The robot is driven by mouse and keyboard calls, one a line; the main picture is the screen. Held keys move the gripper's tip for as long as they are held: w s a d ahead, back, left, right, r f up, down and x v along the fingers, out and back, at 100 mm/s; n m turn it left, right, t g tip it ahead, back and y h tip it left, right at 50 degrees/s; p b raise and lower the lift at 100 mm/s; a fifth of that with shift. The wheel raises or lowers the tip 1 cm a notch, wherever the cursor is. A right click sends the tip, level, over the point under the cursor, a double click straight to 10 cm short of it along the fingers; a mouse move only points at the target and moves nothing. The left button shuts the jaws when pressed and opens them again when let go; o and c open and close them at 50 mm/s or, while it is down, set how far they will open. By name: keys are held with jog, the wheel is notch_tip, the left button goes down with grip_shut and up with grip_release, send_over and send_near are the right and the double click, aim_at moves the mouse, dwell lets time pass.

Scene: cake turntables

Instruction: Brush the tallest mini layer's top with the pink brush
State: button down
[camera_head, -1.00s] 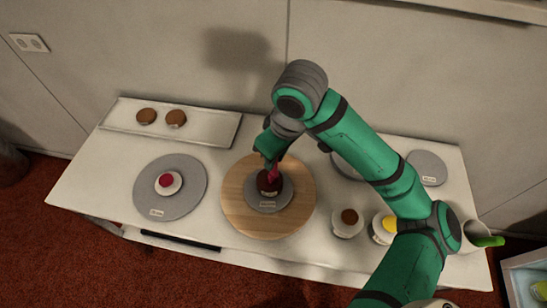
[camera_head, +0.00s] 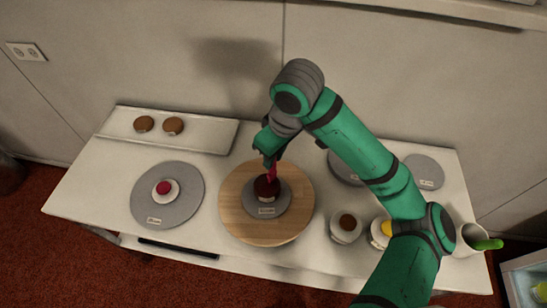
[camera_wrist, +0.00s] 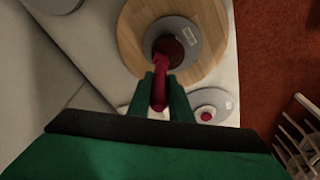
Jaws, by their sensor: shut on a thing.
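In the wrist view the brush (camera_wrist: 160,75) sits between the green fingers (camera_wrist: 160,95). Its lower end is at the top of a dark brown mini layer (camera_head: 266,188); whether it touches cannot be told. This layer stands on a grey disc (camera_head: 284,205) on the round wooden turntable (camera_head: 238,221). The layer (camera_wrist: 173,50) is partly hidden by the brush in the wrist view. A small white piece with a pinkish-red top (camera_head: 164,187) sits on the left grey turntable (camera_head: 185,208).
A white tray (camera_head: 205,136) with two brown rounds (camera_head: 173,126) is at the back left. Small pots with brown (camera_head: 346,222) and yellow (camera_head: 387,228) contents stand right of the wooden turntable. A cup with a green-handled tool (camera_head: 488,244) stands at the right edge.

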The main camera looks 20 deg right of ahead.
jog(key=shift+w+a, duration=0.3)
jog(key=shift+w, duration=0.25)
jog(key=shift+w+a+f, duration=0.1)
jog(key=shift+w, duration=0.1)
jog(key=shift+w+a, duration=0.15)
jog(key=shift+a, duration=0.25)
jog(key=w+v, duration=0.1)
jog(key=v, duration=0.6)
jog(key=shift+w+a, duration=0.15)
jog(key=shift+a, duration=0.15)
dwell(0.8)
